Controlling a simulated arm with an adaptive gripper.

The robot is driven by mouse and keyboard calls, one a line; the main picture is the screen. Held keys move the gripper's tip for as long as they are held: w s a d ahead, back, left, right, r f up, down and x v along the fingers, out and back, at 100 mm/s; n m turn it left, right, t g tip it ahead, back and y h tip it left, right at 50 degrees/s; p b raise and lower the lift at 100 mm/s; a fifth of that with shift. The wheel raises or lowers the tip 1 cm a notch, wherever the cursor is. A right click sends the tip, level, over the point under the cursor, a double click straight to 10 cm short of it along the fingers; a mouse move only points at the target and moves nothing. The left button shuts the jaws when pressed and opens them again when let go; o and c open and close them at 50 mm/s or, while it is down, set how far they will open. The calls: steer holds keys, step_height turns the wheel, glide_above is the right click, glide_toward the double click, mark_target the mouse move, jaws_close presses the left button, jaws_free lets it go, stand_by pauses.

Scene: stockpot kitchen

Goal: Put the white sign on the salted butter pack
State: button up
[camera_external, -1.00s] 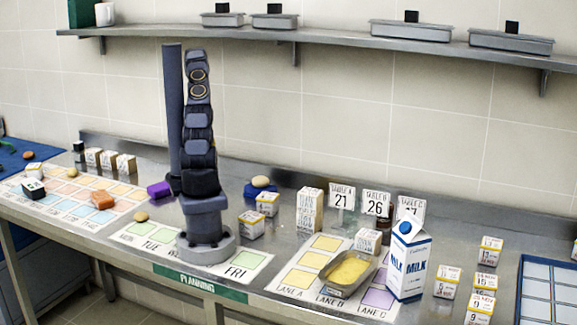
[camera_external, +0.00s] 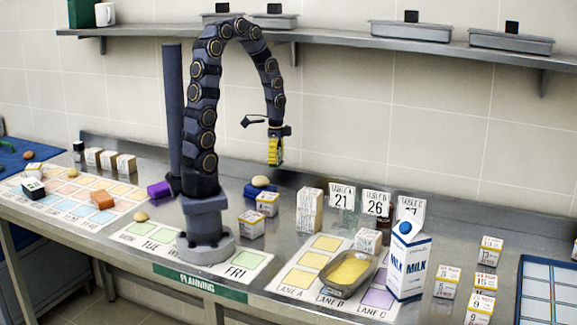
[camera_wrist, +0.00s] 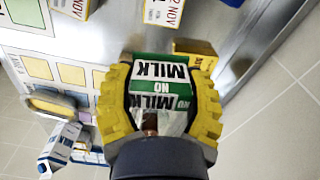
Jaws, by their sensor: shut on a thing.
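My gripper (camera_external: 275,152) hangs in the air above the back of the counter, fingers down. In the wrist view its yellow fingers (camera_wrist: 160,100) are shut on a white and green sign (camera_wrist: 158,72) that reads "NO MILK". The sign is not clear in the external view. No salted butter label can be read. A gold pack (camera_wrist: 195,47) lies beyond the fingers in the wrist view, and a dish with yellow contents (camera_external: 350,270) stands on the lane mat (camera_external: 297,278). I cannot tell whether either is the butter.
Number signs (camera_external: 342,196) stand at the back, beside a tall white box (camera_external: 310,210). A milk carton (camera_external: 407,262) stands right of the dish. Small date boxes (camera_external: 250,223) are scattered about. A shelf (camera_external: 330,38) runs along the wall above. The air around my gripper is clear.

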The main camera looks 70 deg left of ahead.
steer(key=w+f, duration=0.2)
steer(key=w, duration=0.1)
steer(key=w+a+f+m, duration=0.1)
steer(key=w+f, duration=0.2)
steer(key=w, duration=0.1)
steer(key=w+f+m, duration=0.1)
steer(key=w+f, duration=0.2)
steer(key=shift+w+a+f, duration=0.1)
steer(key=shift+w+a, duration=0.1)
steer(key=shift+w, duration=0.15)
steer(key=shift+w+a+f, duration=0.2)
steer(key=shift+w+f, duration=0.3)
steer(key=shift+f, duration=0.1)
steer(key=shift+w+f, duration=0.1)
steer(key=shift+f, duration=1.55)
steer(key=shift+f, duration=0.1)
steer(key=o, duration=1.2)
steer(key=shift+c, duration=0.2)
